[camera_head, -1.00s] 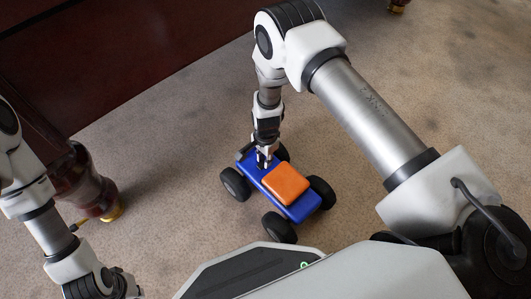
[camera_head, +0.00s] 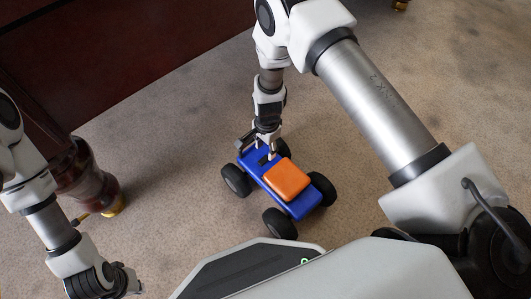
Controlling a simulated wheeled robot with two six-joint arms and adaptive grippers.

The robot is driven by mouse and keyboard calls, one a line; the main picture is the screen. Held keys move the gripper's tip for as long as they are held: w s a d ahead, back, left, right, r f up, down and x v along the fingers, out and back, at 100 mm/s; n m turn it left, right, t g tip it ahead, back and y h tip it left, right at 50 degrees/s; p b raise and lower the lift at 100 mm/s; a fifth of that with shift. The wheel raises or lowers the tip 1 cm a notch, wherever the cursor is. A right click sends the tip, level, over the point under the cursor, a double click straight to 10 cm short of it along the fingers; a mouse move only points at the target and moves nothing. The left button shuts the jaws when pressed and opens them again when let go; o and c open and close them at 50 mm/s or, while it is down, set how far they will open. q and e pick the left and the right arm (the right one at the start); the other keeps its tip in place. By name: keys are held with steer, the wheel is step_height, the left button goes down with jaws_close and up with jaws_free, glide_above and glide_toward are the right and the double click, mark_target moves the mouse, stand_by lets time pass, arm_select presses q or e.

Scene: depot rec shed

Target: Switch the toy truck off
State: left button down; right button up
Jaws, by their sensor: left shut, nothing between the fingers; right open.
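The toy truck (camera_head: 303,205) stands on the floor on black wheels. It has a flat blue body with an orange block (camera_head: 287,179) on top. A small dark patch (camera_head: 264,160) shows on the blue deck beside the block; I cannot tell its switch position. My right gripper (camera_head: 264,150) points down over this end of the truck, its fingertips apart and at or just above the deck on either side of the dark patch. I cannot tell whether they touch. My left gripper (camera_head: 132,284) is shut and empty at the lower left, away from the truck.
A dark reddish-brown piece of furniture (camera_head: 120,50) fills the upper left. Its turned leg (camera_head: 90,185) with a brass foot stands left of the truck. The speckled floor around the truck is otherwise clear.

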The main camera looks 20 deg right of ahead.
mark_target(266, 157)
step_height(266, 157, up, 8)
steer(key=shift+f, duration=0.15)
steer(key=shift+d, duration=0.1)
